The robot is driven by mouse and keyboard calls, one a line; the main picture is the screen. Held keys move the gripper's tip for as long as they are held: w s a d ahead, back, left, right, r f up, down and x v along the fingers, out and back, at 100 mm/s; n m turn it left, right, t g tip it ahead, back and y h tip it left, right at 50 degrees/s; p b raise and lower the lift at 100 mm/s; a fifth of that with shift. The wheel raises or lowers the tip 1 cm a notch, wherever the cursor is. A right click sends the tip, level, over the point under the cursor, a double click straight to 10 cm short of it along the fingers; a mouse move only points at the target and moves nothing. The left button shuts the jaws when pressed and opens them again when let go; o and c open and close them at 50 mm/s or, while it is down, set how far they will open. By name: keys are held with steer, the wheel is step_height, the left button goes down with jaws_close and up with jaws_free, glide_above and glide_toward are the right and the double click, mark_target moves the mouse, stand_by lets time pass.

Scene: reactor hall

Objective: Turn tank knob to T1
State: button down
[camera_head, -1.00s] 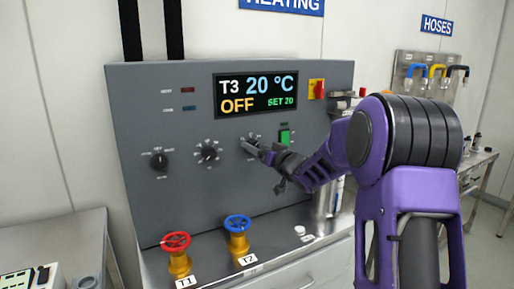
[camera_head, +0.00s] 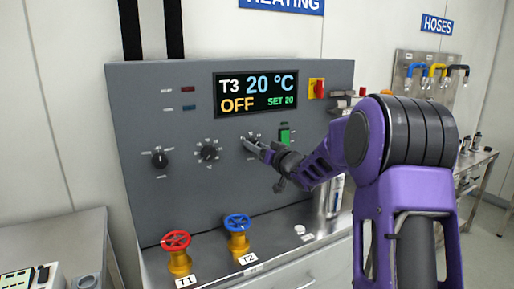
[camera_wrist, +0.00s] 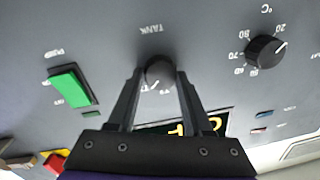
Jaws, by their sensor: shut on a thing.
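The tank knob (camera_wrist: 159,69) is a round dark knob on the grey panel (camera_head: 180,110), under an upside-down "TANK" label in the wrist view. My gripper (camera_wrist: 160,76) has one finger on each side of the knob and is shut on it. The display (camera_head: 256,93) reads T3, 20 °C, OFF, SET 20.
Two other dark knobs (camera_head: 208,152) (camera_head: 159,159) sit left on the panel. A green switch (camera_head: 285,134) is close above my gripper. A red valve (camera_head: 176,240) labelled T1 and a blue valve (camera_head: 238,223) labelled T2 stand on the bench below.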

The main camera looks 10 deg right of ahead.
steer(key=shift+n, duration=0.3)
steer(key=shift+s+a+n+h+b, duration=0.15)
steer(key=shift+n+h+b, duration=0.3)
steer(key=shift+n+b, duration=3.1)
steer(key=shift+w+a+n+h+b, duration=0.3)
steer(key=shift+n+b, duration=1.15)
steer(key=shift+n, duration=4.1)
steer(key=shift+s+d, duration=0.15)
steer(key=shift+s, duration=0.1)
steer(key=shift+c, duration=1.6)
jaws_free()
steer(key=shift+s, duration=0.1)
